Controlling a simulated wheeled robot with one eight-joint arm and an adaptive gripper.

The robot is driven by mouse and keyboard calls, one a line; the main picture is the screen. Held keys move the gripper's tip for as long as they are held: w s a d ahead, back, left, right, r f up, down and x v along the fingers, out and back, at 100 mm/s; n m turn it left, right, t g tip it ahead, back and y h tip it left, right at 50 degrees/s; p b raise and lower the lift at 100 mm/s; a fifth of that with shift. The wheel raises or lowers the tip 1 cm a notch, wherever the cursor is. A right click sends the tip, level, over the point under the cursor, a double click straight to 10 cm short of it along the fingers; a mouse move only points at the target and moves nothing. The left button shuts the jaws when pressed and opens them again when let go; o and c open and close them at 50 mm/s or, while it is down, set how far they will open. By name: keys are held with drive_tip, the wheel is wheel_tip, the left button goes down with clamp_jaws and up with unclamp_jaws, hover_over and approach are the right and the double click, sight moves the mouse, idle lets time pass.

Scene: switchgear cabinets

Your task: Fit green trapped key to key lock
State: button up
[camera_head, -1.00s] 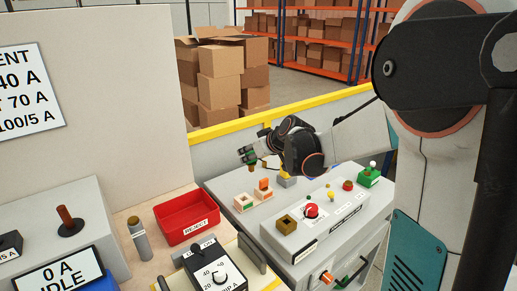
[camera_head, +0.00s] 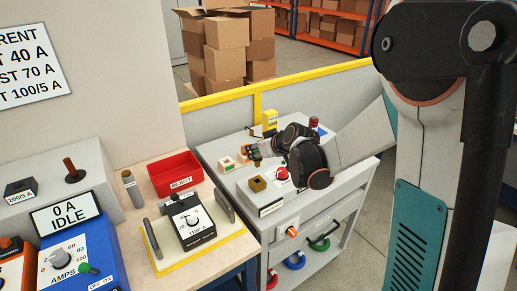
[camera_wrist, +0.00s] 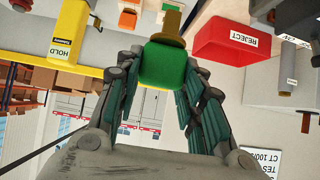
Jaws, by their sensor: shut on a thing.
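The green key (camera_wrist: 163,66) is in the wrist view, with its brass-coloured shaft (camera_wrist: 170,25) pointing to the top of the picture. My gripper (camera_wrist: 162,70) is shut on its green head, with teal finger pads on both sides. In the head view my gripper (camera_head: 260,149) is above the grey cart, by its far left part; the key is mostly hidden there. A brass-coloured block (camera_head: 257,184) with a dark opening sits on the control box on the cart, nearer than the gripper. I cannot tell for certain whether it is the key lock.
A red REJECT tray (camera_head: 176,174) and a TRIP unit (camera_head: 192,220) stand on the left bench. A red button (camera_head: 281,174) is beside the brass block. A yellow HOLD holder (camera_wrist: 70,35) shows in the wrist view. Small orange-and-white blocks (camera_head: 227,163) lie on the cart.

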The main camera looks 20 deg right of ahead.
sight(257, 166)
drive_tip(key=shift+f+b, duration=2.6)
drive_tip(key=shift+f, duration=0.3)
drive_tip(key=shift+f+b, duration=2.05)
drive_tip(key=o, duration=1.2)
drive_tip(key=shift+c, duration=0.2)
drive_tip(key=shift+r, duration=0.1)
drive_tip(key=v, duration=1.2)
